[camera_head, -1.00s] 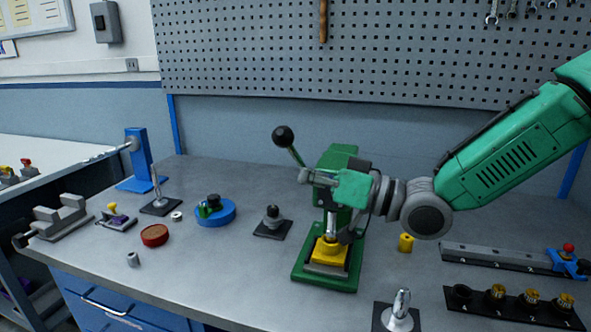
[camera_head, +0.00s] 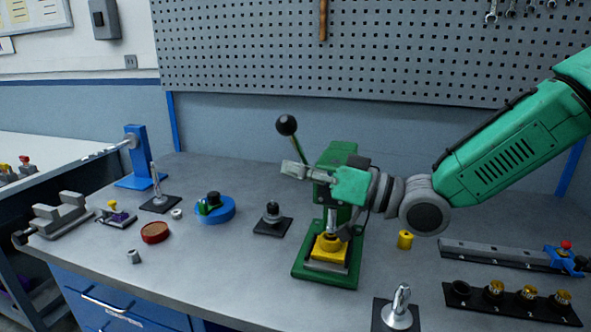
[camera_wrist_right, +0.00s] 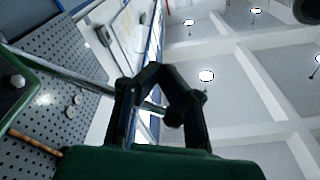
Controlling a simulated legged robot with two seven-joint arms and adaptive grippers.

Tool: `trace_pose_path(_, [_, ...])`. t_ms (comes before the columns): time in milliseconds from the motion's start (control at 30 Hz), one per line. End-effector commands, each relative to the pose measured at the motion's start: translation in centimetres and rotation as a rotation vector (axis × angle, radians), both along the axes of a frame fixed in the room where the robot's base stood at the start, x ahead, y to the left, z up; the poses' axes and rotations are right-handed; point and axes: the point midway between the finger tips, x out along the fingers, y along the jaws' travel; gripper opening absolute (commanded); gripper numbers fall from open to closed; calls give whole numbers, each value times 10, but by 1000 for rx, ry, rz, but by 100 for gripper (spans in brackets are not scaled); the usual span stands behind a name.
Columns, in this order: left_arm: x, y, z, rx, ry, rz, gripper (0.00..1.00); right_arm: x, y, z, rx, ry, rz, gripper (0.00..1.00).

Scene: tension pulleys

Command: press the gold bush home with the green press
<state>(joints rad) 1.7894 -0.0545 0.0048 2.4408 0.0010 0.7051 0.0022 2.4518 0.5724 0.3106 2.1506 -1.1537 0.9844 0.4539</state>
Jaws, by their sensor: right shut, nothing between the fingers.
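The green press (camera_head: 312,268) stands mid-bench, its lever with a black knob (camera_head: 286,124) pointing up. A yellow block (camera_head: 327,250) sits on its base under the steel ram (camera_head: 332,218). A small round piece shows on top of the block; I cannot tell whether it is the gold bush or how deep it sits. My right gripper (camera_head: 294,170) is beside the lever at the press head, shut and empty. In the right wrist view its dark fingers (camera_wrist_right: 168,105) are closed near the lever rod (camera_wrist_right: 70,72). My left gripper is out of view.
A black rack (camera_head: 510,309) at the right holds several gold bushes, with one empty hole at its left end. A yellow cylinder (camera_head: 405,240) stands right of the press. A chrome handle (camera_head: 400,305) stands in front, a black-based fixture (camera_head: 272,222) to the left.

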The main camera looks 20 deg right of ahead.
Motion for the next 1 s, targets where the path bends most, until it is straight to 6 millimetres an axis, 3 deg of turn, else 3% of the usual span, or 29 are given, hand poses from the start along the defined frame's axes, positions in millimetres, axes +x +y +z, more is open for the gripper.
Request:
trace_pose_path(367, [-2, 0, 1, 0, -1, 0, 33, -3, -5, -1, 1, 0, 0, 0])
trace_pose_path(800, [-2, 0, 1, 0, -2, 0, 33, -52, -69, -11, 3, 0, -2, 0])
trace_pose_path(1000, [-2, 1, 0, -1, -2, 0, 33, -67, -88, -15, -1, 1, 0, 0])
